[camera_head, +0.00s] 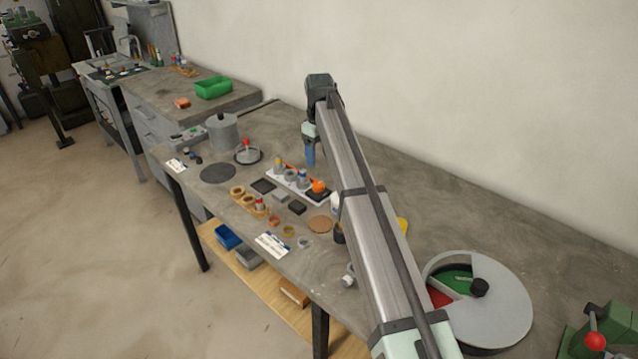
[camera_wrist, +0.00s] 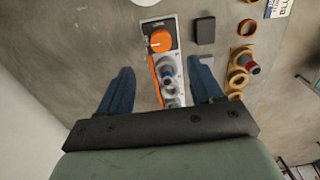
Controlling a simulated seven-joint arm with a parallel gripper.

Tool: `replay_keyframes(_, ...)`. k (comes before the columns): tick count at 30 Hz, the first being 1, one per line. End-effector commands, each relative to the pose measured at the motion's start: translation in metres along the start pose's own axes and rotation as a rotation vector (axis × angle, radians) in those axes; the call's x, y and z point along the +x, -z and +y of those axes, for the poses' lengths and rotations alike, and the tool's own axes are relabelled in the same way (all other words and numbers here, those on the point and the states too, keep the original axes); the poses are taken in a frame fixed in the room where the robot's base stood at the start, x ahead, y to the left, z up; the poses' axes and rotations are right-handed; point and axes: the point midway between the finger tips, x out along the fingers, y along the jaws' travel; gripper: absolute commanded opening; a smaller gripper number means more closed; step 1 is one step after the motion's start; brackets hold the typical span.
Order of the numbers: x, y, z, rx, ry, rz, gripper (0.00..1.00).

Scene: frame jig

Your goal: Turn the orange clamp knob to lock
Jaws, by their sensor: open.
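The orange clamp knob (camera_head: 319,186) sits at the right end of a pale jig plate (camera_head: 270,174) on the bench. In the wrist view the knob (camera_wrist: 160,41) is round, with a pale pointer mark at its left side and dark lettering beside it on the plate. Several grey and metal fittings stand in a row on the plate, with an orange bar along them. My gripper (camera_head: 310,155) is above the bench behind the jig. In the wrist view its blue fingers (camera_wrist: 160,85) are spread apart, empty, either side of the plate. The knob lies beyond the fingertips, untouched.
A dark block (camera_wrist: 205,30) lies beside the knob, near tan rings with a red-topped part (camera_wrist: 250,67). A grey pot (camera_head: 223,133) stands at the bench's far left. A round divided tray (camera_head: 505,300) is at the right. The bench behind the jig is mostly clear.

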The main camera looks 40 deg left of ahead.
Motion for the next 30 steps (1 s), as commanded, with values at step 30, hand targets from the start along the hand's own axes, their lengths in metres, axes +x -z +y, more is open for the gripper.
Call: replay_keyframes(30,0.112,0.001,-0.001,-0.002,0.001,0.001,0.65)
